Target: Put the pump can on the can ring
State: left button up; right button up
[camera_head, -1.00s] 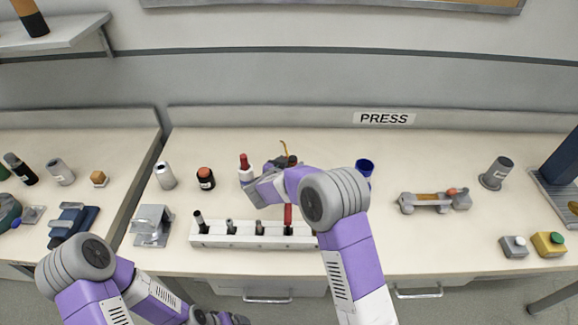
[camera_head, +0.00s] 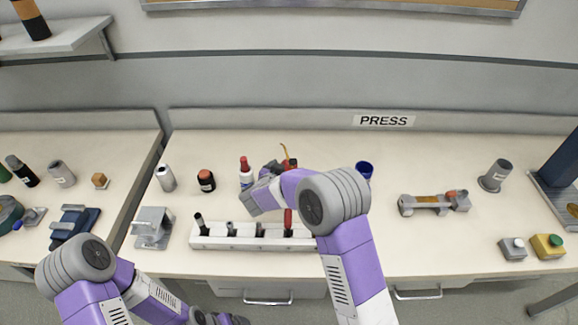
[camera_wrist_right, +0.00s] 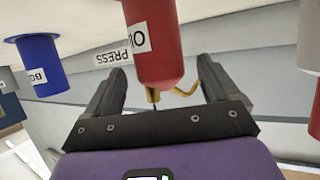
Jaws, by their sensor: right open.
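The pump can (camera_head: 290,164) is red with a thin yellow spout and stands upright on the bench, partly hidden by my right arm in the head view. In the right wrist view the pump can (camera_wrist_right: 154,45) appears inverted, with a white label. My right gripper (camera_wrist_right: 155,88) is open, with one dark finger on each side of the can; contact cannot be told. In the head view the right gripper (camera_head: 276,168) is beside the can. I cannot make out the can ring. My left arm shows at lower left, but its gripper is out of view.
A red-capped white bottle (camera_head: 245,172) stands close left of my gripper. A blue cup (camera_head: 364,169) stands right of my arm. A white rack (camera_head: 250,240) with several upright tools is in front. The bench right of the blue cup is clear up to a grey fixture (camera_head: 434,203).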

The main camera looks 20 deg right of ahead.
jog(key=p+v, duration=0.1)
jog(key=v, duration=0.8)
jog(key=shift+p, duration=0.3)
jog(key=shift+s, duration=0.15)
